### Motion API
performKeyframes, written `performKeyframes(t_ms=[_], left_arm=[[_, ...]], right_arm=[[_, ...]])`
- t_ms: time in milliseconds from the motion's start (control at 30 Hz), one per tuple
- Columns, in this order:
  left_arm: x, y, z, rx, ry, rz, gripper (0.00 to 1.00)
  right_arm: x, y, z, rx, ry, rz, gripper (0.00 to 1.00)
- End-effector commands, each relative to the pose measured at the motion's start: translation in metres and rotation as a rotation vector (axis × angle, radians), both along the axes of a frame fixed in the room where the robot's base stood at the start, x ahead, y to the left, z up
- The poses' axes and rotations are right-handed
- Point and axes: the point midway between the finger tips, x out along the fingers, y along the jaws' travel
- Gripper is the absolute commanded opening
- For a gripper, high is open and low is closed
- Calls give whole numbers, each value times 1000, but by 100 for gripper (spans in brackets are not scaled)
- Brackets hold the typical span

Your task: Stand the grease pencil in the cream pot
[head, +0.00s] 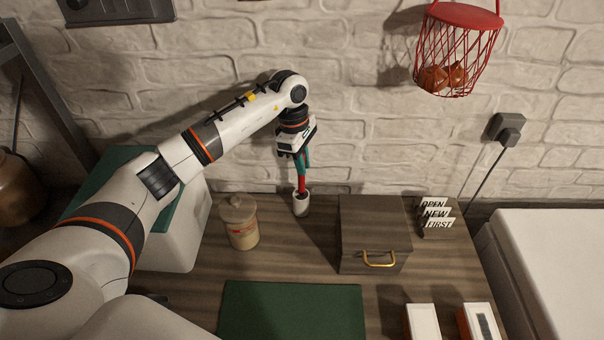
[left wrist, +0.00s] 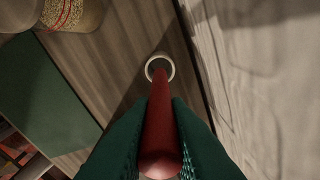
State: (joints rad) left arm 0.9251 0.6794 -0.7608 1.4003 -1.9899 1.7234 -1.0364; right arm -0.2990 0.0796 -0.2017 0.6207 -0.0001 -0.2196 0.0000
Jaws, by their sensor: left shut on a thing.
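The red grease pencil (head: 301,183) is held upright by my left gripper (head: 302,163), which is shut on it with green fingers. The cream pot (head: 301,207) stands on the wooden table near the wall. In the head view the pencil's lower end meets the pot's mouth. In the left wrist view the pencil (left wrist: 160,135) runs from between the fingers (left wrist: 160,150) to the pot's round rim (left wrist: 149,73). Its tip appears at or inside the opening; how deep I cannot tell. My right gripper is not in view.
A lidded jar (head: 240,225) stands left of the pot. A dark box with a brass handle (head: 372,225) stands to its right. A green mat (head: 290,310) lies in front. Small word signs (head: 436,215) stand farther right. The brick wall is close behind the pot.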

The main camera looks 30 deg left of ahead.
Motion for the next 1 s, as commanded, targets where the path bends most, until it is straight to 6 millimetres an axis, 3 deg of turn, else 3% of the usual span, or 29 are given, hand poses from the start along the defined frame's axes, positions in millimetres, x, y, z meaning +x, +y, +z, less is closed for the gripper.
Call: performKeyframes(t_ms=[400,533,900,933,1000], left_arm=[[-4,-1,-53,0,10,-1,0],[1,1,-58,0,5,-1,0],[1,1,-65,2,4,-2,0],[1,1,-65,2,4,-2,17],[1,1,-64,2,4,-2,28]], right_arm=[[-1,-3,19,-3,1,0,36],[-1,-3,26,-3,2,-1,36],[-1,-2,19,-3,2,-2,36],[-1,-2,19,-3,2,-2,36],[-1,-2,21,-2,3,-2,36]])
